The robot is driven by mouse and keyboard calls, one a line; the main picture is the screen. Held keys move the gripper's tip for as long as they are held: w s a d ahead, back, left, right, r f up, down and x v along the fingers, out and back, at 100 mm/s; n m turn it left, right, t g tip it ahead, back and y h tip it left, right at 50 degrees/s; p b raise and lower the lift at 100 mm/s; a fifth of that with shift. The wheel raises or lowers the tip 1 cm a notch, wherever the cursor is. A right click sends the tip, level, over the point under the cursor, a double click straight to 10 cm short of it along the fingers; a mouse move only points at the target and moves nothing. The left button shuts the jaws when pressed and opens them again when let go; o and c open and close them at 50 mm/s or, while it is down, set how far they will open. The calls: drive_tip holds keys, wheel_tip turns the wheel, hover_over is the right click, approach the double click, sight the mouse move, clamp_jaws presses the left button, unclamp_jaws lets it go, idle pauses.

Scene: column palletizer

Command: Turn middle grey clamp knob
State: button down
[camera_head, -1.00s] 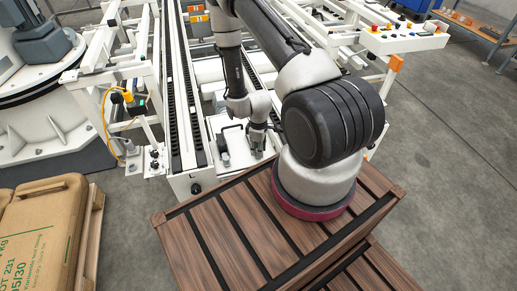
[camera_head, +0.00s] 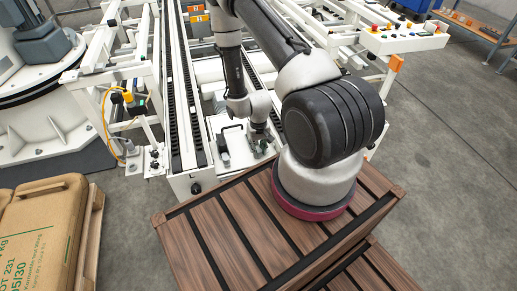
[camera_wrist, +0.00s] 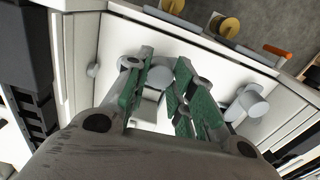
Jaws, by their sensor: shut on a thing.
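My gripper (camera_head: 264,147) is low over the white plate (camera_head: 238,160) at the near end of the conveyor. In the wrist view the two green-padded fingers of my gripper (camera_wrist: 160,100) stand on either side of the middle grey clamp knob (camera_wrist: 152,96), closed on it. The fingers hide much of this knob. Another grey knob (camera_wrist: 252,101) sits to the right, just beside the right finger. A small grey round part (camera_wrist: 92,70) shows left of the fingers. In the head view the knobs are mostly hidden by my gripper.
A black handle (camera_head: 226,138) stands on the plate left of my gripper. Brass-coloured round parts (camera_wrist: 229,27) and an orange-handled part (camera_wrist: 276,51) lie beyond the fingers. A brown slatted crate (camera_head: 225,235) is close in front. Conveyor rails (camera_head: 186,110) run at the left.

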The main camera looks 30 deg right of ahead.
sight(259, 150)
drive_tip(key=shift+w+m, duration=0.15)
drive_tip(key=shift+m, duration=1.35)
drive_tip(key=c, duration=1.2)
unclamp_jaws()
wheel_tip(259, 150, up, 12)
